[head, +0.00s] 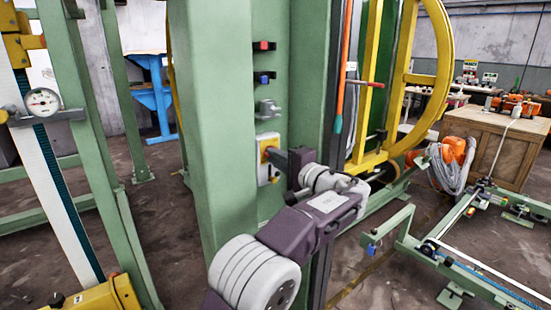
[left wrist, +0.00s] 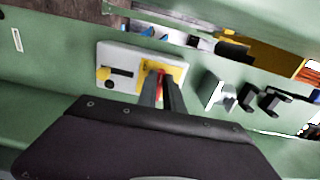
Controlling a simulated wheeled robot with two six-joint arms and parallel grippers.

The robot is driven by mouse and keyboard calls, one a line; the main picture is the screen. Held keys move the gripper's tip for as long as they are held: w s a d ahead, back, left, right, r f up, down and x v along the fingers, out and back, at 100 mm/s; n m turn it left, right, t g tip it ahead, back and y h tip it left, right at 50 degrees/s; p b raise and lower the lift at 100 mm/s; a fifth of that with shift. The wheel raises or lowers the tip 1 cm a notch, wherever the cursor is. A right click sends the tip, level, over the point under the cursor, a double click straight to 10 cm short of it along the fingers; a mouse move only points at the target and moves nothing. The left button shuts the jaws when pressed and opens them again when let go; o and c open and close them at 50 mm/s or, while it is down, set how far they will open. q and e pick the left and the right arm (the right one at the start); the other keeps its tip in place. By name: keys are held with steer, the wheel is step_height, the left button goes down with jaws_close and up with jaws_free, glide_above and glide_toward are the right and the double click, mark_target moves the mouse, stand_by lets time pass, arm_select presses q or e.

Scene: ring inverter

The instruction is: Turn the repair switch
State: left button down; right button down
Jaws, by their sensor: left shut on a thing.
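A pale switch plate (left wrist: 112,56) is fixed to the green column. It carries a switch with a red knob on a yellow base (left wrist: 178,70) and a black knob on yellow (left wrist: 122,73). The plate also shows in the head view (head: 262,138), partly covered by my gripper. My left gripper (left wrist: 162,88) is shut on the red knob, its two dark fingers pointing straight at the plate. The fingers hide most of the knob, so its exact angle cannot be told. In the head view my left gripper (head: 270,156) reaches the plate from the right. My right gripper is out of view.
Above the plate on the green column (head: 215,120) are a grey knob (head: 267,107), a blue button (head: 264,78) and a red button (head: 263,45). An orange-and-teal bar (head: 342,75) stands close right. A yellow ring frame (head: 440,70) is behind.

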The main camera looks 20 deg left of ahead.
arm_select(q)
steer(key=c, duration=1.5)
jaws_free()
steer(key=p+v, duration=0.1)
steer(key=v, duration=0.8)
steer(key=shift+s, duration=0.1)
